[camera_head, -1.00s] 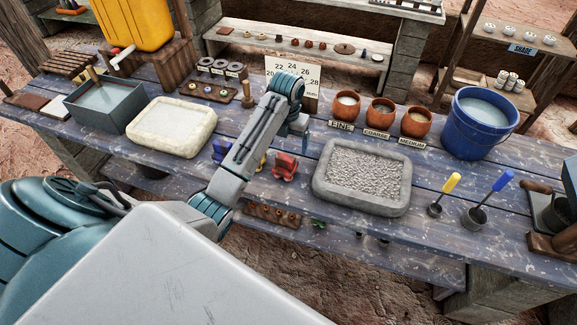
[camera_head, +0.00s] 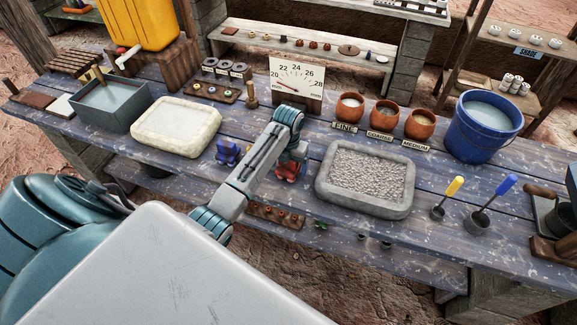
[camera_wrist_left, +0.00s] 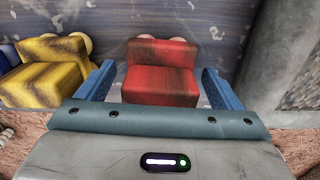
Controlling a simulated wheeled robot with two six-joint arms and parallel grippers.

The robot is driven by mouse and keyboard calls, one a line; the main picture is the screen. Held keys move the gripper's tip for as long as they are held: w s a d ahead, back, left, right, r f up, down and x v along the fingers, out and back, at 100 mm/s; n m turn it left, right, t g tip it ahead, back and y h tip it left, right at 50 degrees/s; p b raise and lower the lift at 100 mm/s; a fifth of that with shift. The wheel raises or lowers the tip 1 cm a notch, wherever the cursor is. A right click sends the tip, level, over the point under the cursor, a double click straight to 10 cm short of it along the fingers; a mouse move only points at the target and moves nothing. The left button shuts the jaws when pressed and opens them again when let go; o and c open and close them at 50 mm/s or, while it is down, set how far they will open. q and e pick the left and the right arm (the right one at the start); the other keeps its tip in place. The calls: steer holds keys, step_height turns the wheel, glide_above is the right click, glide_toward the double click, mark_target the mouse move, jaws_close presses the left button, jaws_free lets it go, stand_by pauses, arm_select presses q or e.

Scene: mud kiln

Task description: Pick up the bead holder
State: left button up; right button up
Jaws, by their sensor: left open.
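I take the bead holder to be one of the coloured blocks on the table's front edge; which one is not clear. The red block (camera_head: 287,172) is partly hidden by my left arm. In the left wrist view the red block (camera_wrist_left: 160,75) sits between the two blue fingers of my left gripper (camera_wrist_left: 158,84), which is open. A gap shows on each side of it. A yellow block (camera_wrist_left: 45,72) stands left of the left finger, with pale round ends behind it. A blue block (camera_head: 227,153) stands farther left. My right gripper is not in view.
A grey gravel tray (camera_head: 366,178) lies close to the right of the red block. A pale tray (camera_head: 176,126) lies left. A dial gauge (camera_head: 297,86) stands behind. A blue bucket (camera_head: 484,127) and clay pots (camera_head: 384,113) stand at the right.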

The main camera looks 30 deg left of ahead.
arm_select(q)
steer(key=c, duration=1.2)
steer(key=shift+r, duration=0.2)
steer(key=shift+r+b, duration=0.3)
step_height(320, 180, up, 2)
steer(key=shift+w+b, duration=0.1)
steer(key=shift+b, duration=0.55)
steer(key=s+d, duration=0.1)
steer(key=s+d+b, duration=0.1)
steer(key=s+d, duration=0.1)
steer(key=s, duration=0.1)
steer(key=shift+d+r, duration=0.1)
steer(key=shift+r, duration=0.2)
steer(key=s+d+r+p, duration=0.1)
steer(key=s+d+p, duration=0.2)
steer(key=s+d, duration=0.3)
steer(key=s, duration=0.2)
steer(key=shift+s+d+r, duration=0.25)
steer(key=shift+s+d, duration=0.1)
steer(key=shift+d, duration=0.05)
